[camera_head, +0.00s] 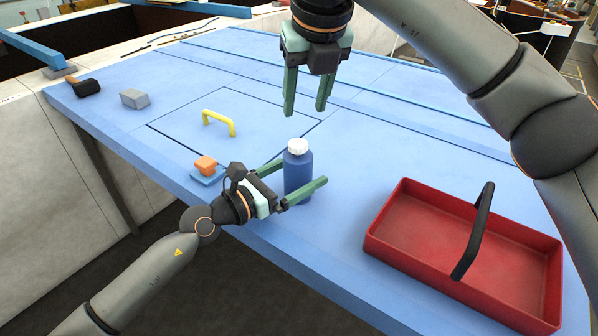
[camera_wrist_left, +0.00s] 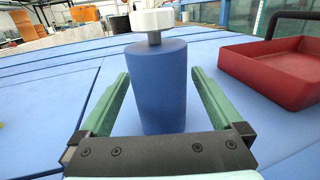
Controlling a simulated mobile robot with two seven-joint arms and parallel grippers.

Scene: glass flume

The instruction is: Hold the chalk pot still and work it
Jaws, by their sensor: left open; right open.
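The chalk pot (camera_head: 298,172) is a blue bottle-like pot with a white cap (camera_head: 298,146), standing upright on the blue table. My left gripper (camera_head: 302,177) is open, with its green fingers on either side of the pot. In the left wrist view the pot (camera_wrist_left: 158,88) stands between the open fingers, with a gap showing on each side, and its white cap (camera_wrist_left: 152,20) sits on a narrow grey stem. My right gripper (camera_head: 306,108) is open and empty, pointing down above and behind the pot.
A red tray (camera_head: 400,245) with a black handle (camera_head: 473,232) stands at the right. A yellow handle (camera_head: 219,121) is on a table panel. Grey (camera_head: 135,98) and black (camera_head: 87,87) blocks lie at the far left.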

